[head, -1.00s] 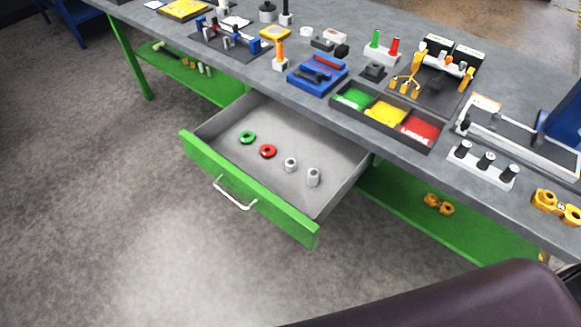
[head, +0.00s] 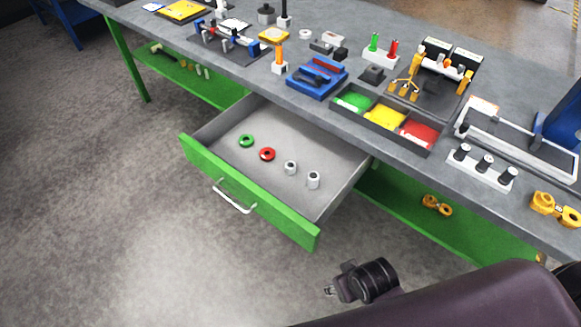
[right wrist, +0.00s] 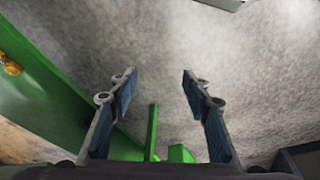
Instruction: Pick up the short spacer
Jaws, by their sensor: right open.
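Two grey spacers stand upright in the open drawer (head: 222,124) in the head view. The left one (head: 290,168) looks a little shorter, so it appears to be the short spacer. The other spacer (head: 313,180) stands to its right, nearer the drawer's right end. My right gripper (head: 330,290) is outside the drawer, in front of its green face and below its right corner. In the right wrist view it (right wrist: 158,83) is open and empty, with the floor beyond its fingers. No spacer shows in the wrist view. My left gripper is not in view.
A green ring (head: 246,140) and a red ring (head: 267,154) lie left of the spacers. The drawer's green front with a white handle (head: 234,197) stands between my right gripper and the spacers. The workbench (head: 300,112) above holds many parts.

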